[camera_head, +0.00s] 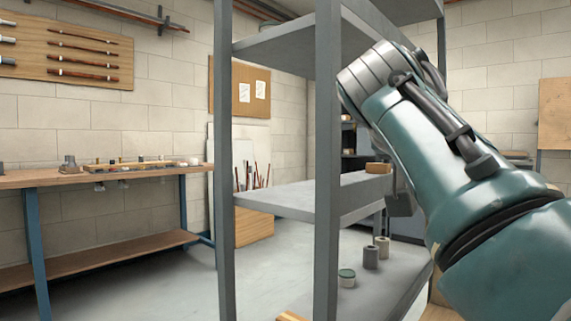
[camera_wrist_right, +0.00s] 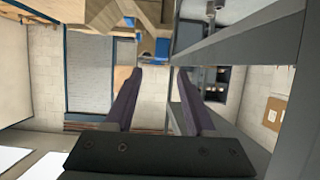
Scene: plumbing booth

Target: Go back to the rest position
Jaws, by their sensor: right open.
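My right arm (camera_head: 440,150) comes in from the right in the head view, bent up close to the grey shelf rack. In the right wrist view my right gripper (camera_wrist_right: 157,76) shows two dark fingers spread apart. Nothing is between them. In the head view the right gripper cannot be made out clearly behind the arm. My left gripper is in neither view.
The shelf rack (camera_head: 327,160) stands directly ahead, its posts and boards close to my right arm. Several cans (camera_head: 370,257) stand low behind its front post. A workbench (camera_head: 100,177) with small parts is along the left wall. Open floor (camera_head: 130,280) lies at left.

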